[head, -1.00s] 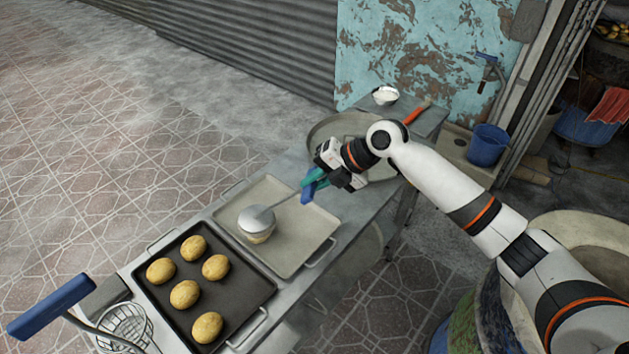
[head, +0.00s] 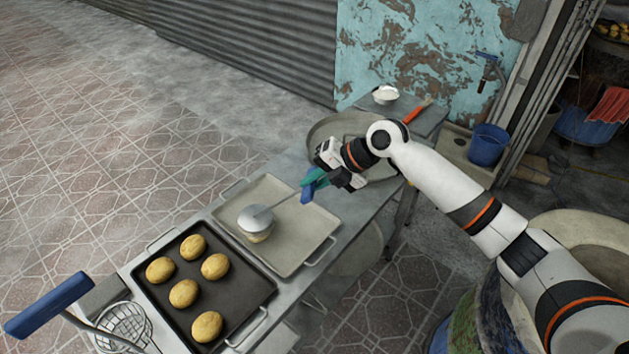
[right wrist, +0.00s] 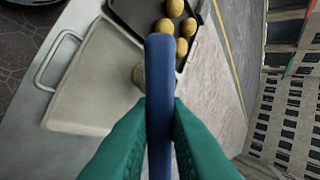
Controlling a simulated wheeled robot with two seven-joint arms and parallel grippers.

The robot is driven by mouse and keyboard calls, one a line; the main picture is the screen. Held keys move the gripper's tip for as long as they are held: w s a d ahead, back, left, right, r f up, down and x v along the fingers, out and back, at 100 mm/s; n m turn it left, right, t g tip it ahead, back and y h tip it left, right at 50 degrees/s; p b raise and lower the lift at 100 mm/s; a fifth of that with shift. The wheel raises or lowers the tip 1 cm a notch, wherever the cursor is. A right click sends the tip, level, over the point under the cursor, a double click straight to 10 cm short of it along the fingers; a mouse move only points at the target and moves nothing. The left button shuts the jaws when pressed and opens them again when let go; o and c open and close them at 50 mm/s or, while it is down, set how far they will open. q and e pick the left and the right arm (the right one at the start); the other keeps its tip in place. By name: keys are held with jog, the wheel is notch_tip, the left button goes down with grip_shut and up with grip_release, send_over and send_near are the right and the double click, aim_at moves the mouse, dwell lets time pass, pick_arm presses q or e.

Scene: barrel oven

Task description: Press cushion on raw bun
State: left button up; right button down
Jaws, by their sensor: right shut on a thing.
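My right gripper (head: 318,182) has green fingers and is shut on the blue handle of the cushion tool. The handle also fills the middle of the right wrist view (right wrist: 160,100). The cushion (head: 255,217) is a round pale disc at the end of a thin metal rod. It sits over the raw bun (head: 259,237), a pale round piece on the light grey tray (head: 300,250). The cushion hides most of the bun's top, and the two appear to touch. In the right wrist view the bun (right wrist: 138,76) is partly behind the handle. My left gripper is not in view.
A dark tray (head: 240,300) with several golden buns (head: 184,293) stands at the front left. A wire basket (head: 125,328) and a blue-handled tool (head: 48,305) are at the near left corner. A large round pan (head: 325,130) and a white bowl (head: 385,94) stand farther back.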

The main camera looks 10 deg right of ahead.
dwell(0.3)
jog(key=shift+r+p, duration=2.5)
jog(key=shift+r, duration=2)
